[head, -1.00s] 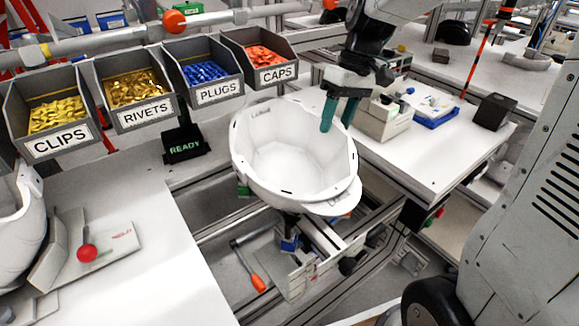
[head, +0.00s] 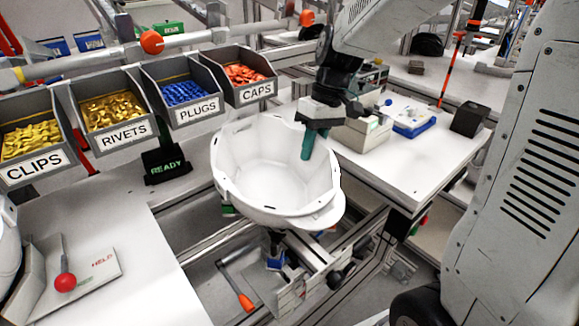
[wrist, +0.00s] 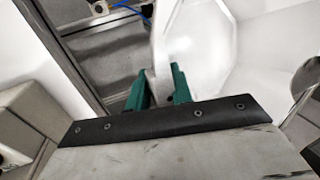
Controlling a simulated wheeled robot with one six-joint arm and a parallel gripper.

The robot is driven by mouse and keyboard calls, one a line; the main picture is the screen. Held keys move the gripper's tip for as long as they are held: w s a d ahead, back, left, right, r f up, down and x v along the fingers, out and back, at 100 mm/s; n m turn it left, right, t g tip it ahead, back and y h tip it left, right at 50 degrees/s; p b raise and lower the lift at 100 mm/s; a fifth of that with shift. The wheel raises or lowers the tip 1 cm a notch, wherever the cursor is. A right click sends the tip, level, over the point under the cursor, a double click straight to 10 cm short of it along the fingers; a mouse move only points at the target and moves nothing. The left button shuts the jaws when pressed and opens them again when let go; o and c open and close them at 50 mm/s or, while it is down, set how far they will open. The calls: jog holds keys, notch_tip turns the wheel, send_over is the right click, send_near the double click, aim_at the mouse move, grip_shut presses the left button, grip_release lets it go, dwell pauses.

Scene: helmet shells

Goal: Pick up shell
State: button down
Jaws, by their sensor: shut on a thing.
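A white helmet shell (head: 262,165) lies open side up above a metal fixture in the middle of the head view. My gripper (head: 309,142) is at its right rear rim, with one green finger inside the shell. In the wrist view the green fingers (wrist: 161,86) stand on either side of the shell's rim wall, and the shell (wrist: 203,50) fills the upper middle. My gripper is shut on that rim. The other finger is hidden behind the shell wall in the head view.
Bins of clips (head: 32,140), rivets (head: 113,110), plugs (head: 190,90) and caps (head: 245,75) line the back left. A white table (head: 400,170) with boxes stands to the right. A red-knobbed lever (head: 65,282) is at front left.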

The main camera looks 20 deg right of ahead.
aim_at(334, 158)
jog(key=shift+r, duration=0.1)
jog(key=shift+s+r, duration=0.2)
jog(key=s+d+r, duration=0.2)
jog(key=s+r, duration=0.2)
jog(key=s, duration=0.2)
jog(key=s+d+r, duration=0.2)
jog(key=s+r, duration=0.1)
jog(key=s, duration=0.3)
jog(key=shift+g+h, duration=0.3)
jog(key=shift+g, duration=0.6)
jog(key=w, duration=0.2)
jog(key=w+a+f, duration=0.1)
jog(key=w, duration=0.1)
jog(key=w+a+f, duration=0.1)
jog(key=w, duration=0.1)
jog(key=shift+a, duration=0.1)
jog(key=shift+w+r, duration=0.15)
jog(key=shift+r, duration=0.1)
